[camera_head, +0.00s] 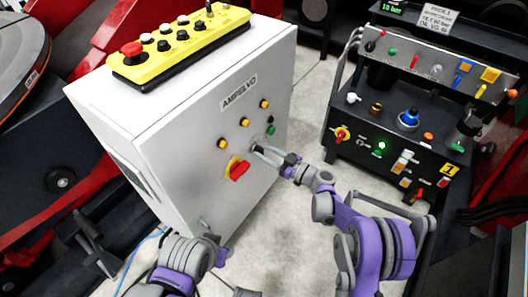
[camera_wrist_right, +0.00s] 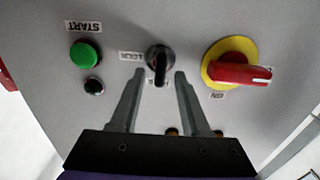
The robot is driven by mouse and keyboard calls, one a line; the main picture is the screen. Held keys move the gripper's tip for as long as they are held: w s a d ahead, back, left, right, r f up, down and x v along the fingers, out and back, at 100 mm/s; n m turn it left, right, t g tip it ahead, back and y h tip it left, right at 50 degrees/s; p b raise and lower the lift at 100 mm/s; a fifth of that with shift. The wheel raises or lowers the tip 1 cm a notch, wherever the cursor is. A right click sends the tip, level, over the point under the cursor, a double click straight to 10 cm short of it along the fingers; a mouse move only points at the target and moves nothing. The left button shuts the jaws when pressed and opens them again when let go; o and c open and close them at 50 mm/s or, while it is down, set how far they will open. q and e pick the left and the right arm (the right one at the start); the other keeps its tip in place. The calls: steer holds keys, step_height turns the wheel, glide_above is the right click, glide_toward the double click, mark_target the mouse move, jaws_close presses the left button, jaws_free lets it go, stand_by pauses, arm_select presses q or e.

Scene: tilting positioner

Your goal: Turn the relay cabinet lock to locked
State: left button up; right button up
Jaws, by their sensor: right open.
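The relay cabinet (camera_head: 165,130) is a white box. Its lock (camera_wrist_right: 158,60) is a black rotary knob with a small lever, beside a label reading LOCK (camera_wrist_right: 131,56) that appears upside down. The lever points down in the right wrist view, towards my gripper; a second label below it is mostly hidden. My right gripper (camera_wrist_right: 159,74) is open, with its fingertips on either side of the lever and a gap visible each side; contact cannot be told. In the head view, my right gripper (camera_head: 257,151) is at the cabinet front and largely covers the lock. Only part of my left arm shows, at the bottom.
A red handle on a yellow plate (camera_head: 238,168) sits close to the lock. A green START button (camera_wrist_right: 86,53) is on the other side. A yellow button box (camera_head: 180,45) lies on the cabinet. A dark control panel (camera_head: 400,130) stands at right, with clear floor between.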

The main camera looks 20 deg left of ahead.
steer(key=shift+w+a, duration=0.15)
steer(key=shift+a, duration=0.2)
jaws_close()
